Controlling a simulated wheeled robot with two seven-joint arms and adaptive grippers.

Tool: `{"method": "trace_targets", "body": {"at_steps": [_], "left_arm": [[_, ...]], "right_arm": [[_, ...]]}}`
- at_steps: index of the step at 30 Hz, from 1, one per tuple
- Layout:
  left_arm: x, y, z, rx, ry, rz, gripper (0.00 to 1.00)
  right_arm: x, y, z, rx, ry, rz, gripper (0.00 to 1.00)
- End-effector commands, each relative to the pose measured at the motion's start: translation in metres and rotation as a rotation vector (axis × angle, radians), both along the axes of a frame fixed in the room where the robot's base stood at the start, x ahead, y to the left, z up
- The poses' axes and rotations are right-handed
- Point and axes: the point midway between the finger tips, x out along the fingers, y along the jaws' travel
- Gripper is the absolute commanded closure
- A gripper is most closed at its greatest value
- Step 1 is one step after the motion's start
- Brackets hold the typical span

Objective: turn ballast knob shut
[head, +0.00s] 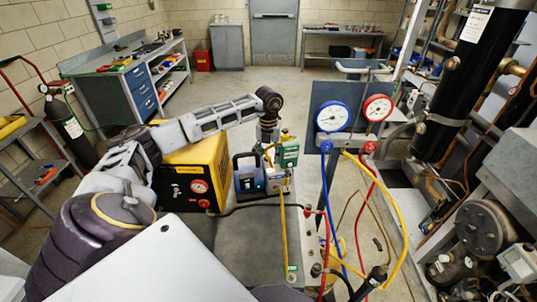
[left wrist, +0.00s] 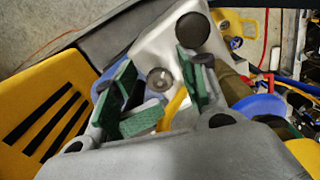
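The vacuum pump (head: 248,178) stands on the cart top, beside the yellow machine. My left gripper (head: 276,158) reaches down over the pump's right end. In the left wrist view its green-padded fingers (left wrist: 158,88) are spread apart over the pump's grey metal body (left wrist: 160,48). A small round grey knob (left wrist: 160,79), which looks like the ballast knob, shows between the fingers, with no clear contact. A larger black round cap (left wrist: 193,29) sits beyond it. The knob's turn position cannot be read, and the gripper hides the knob in the head view. My right gripper is not in view.
The yellow machine (head: 196,172) stands close to the left of the pump. A blue gauge (head: 333,116) and a red gauge (head: 378,107) with coloured hoses stand to the right. A yellow hose (head: 283,225) runs from the pump toward the front. Pipework fills the far right.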

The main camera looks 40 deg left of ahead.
Motion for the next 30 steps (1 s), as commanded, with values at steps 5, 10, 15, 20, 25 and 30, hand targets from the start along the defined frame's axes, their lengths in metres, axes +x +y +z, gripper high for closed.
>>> {"method": "trace_targets", "body": {"at_steps": [5, 10, 15, 20, 25, 30], "left_arm": [[-0.002, -0.001, -0.005, -0.002, 0.010, 0.089, 0.59], [-0.001, -0.001, -0.004, -0.001, 0.005, 0.136, 0.59], [0.000, -0.001, -0.004, -0.002, 0.001, 0.151, 0.59], [0.001, 0.000, -0.003, -0.002, -0.003, 0.152, 0.59], [0.002, 0.000, -0.003, -0.002, -0.005, 0.153, 0.59], [0.004, 0.001, -0.002, -0.001, -0.006, 0.153, 0.59]], "right_arm": [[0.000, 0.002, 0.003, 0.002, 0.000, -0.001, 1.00], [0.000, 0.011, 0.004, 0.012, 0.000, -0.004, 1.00], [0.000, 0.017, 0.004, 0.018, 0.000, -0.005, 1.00], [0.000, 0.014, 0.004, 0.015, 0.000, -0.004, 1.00], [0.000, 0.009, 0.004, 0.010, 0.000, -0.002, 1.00], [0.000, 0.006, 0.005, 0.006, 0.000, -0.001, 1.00]]}}
